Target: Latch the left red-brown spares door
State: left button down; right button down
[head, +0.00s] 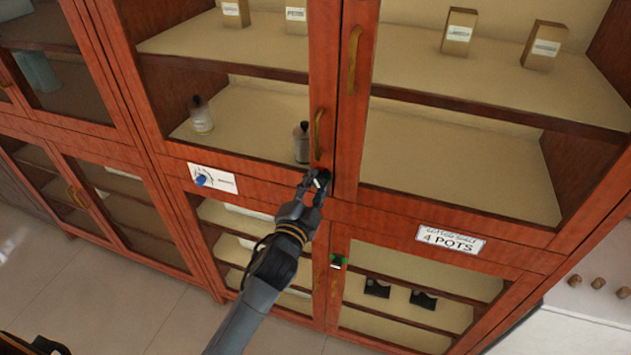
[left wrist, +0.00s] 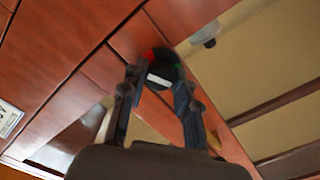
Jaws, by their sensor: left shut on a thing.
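The left upper red-brown glazed door (head: 235,108) has a brass handle (head: 319,133) and stands flush, seemingly closed, beside the right upper door (head: 355,105). My left gripper (head: 320,178) is at the bottom of the left door's inner stile, below its handle. In the left wrist view my left gripper (left wrist: 160,82) is shut on a round black latch knob (left wrist: 161,75). The knob has a pale bar across its face. A red mark (left wrist: 149,54) and a green mark (left wrist: 179,67) show at its edges. The fingers hide most of the knob in the head view.
A lower latch (head: 337,262) with a green mark sits on the lower doors. A dial label (head: 213,178) and a "4 POTS" label (head: 451,239) are on the frame. Bottles and boxes stand on shelves behind the doors.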

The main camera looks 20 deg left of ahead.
pick_arm(q)
jog(key=m+p, duration=0.1)
jog(key=m, duration=0.4)
jog(key=shift+m, duration=0.3)
dwell(0.4)
jog(key=c, duration=1)
grip_release()
jog(key=shift+s+f, duration=0.1)
jog(key=shift+s, duration=0.4)
jog(key=s, duration=1.1)
jog(key=shift+a, duration=0.2)
